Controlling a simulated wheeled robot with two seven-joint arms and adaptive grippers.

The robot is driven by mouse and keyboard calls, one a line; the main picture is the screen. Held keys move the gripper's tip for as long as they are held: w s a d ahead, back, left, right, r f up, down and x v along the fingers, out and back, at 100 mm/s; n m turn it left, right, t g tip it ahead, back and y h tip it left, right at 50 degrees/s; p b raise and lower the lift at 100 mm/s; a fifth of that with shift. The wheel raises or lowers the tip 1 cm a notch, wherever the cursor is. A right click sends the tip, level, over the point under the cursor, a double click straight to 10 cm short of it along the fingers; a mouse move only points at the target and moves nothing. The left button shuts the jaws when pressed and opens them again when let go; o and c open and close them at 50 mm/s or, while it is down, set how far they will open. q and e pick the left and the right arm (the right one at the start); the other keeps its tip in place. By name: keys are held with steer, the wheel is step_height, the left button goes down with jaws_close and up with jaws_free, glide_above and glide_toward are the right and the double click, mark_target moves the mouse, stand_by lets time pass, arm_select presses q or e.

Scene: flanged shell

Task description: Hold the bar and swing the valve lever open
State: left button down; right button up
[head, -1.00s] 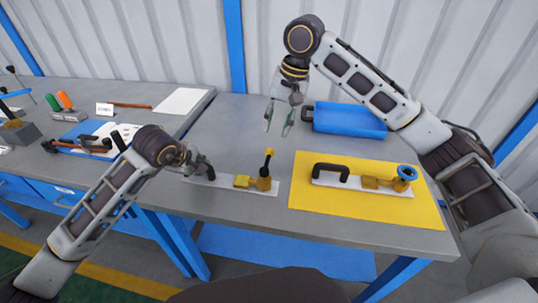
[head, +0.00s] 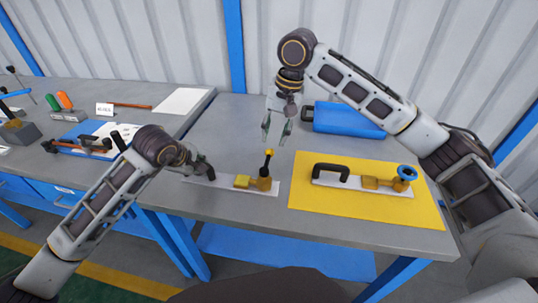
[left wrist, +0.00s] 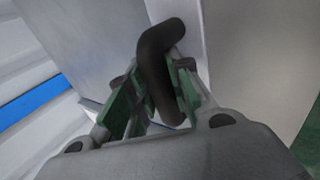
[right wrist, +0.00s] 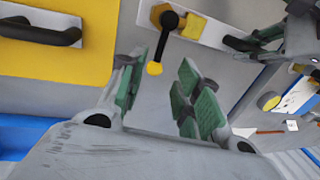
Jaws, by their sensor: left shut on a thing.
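The valve (head: 262,183) is a brass-yellow body on a light plate (head: 222,183) on the grey table. Its dark lever (head: 268,160) stands up and ends in a yellow knob; lever and knob also show in the right wrist view (right wrist: 162,40). The black bar (left wrist: 155,70) is at the plate's left end. My left gripper (head: 205,170) is shut on the bar, with a green finger on each side of it in the left wrist view (left wrist: 150,95). My right gripper (head: 276,130) is open and empty, pointing down above and behind the lever, apart from it.
To the right, a yellow mat (head: 320,214) bears a second plate with a black handle (head: 331,170) and a blue handwheel (head: 407,173). A blue case (head: 345,121) lies behind it. A side table at left holds tools and a small sign (head: 104,109).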

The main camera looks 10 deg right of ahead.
mark_target(268, 158)
steer(key=shift+w+a+f, duration=0.1)
steer(key=shift+a+f, duration=0.15)
steer(key=shift+f, duration=1.25)
steer(key=shift+w+a+f, duration=0.15)
steer(key=shift+a+f, duration=0.15)
steer(key=shift+f, duration=1.2)
steer(key=shift+w+a+f, duration=0.1)
steer(key=shift+a+f, duration=0.15)
steer(key=shift+f, duration=1.25)
steer(key=shift+c, duration=0.2)
jaws_close()
